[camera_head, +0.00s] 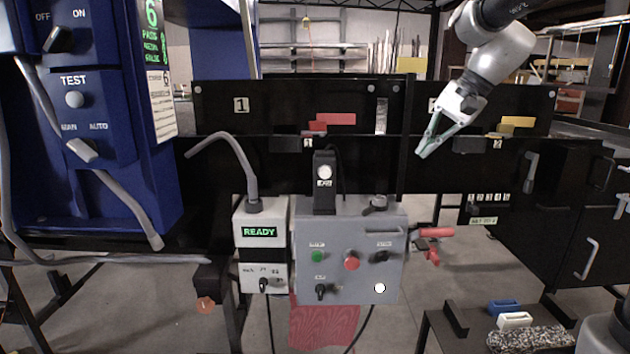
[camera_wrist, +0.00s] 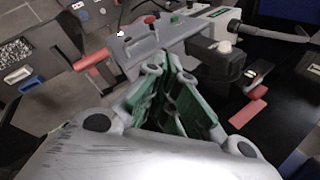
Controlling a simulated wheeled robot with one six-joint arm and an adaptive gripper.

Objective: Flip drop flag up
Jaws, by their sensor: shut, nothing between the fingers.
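A red plate (camera_head: 336,119) stands at the black conveyor wall near the label 1, with a smaller red piece (camera_head: 317,127) beside it. A yellow plate (camera_head: 517,122) is at the same wall farther right. I cannot tell which of these is the drop flag. In the wrist view a red plate (camera_wrist: 248,113) lies flat-looking at the right. My gripper (camera_head: 421,154) is shut and empty, in front of the wall between the red and yellow plates, touching neither. Its green-padded fingers also show in the wrist view (camera_wrist: 172,72).
A grey control box (camera_head: 338,243) with a red button and a READY unit (camera_head: 258,237) stands below the wall. A red handle (camera_head: 434,232) juts from its right side. A blue cabinet (camera_head: 97,180) fills the left. Blue and white bins (camera_head: 515,320) stand at lower right.

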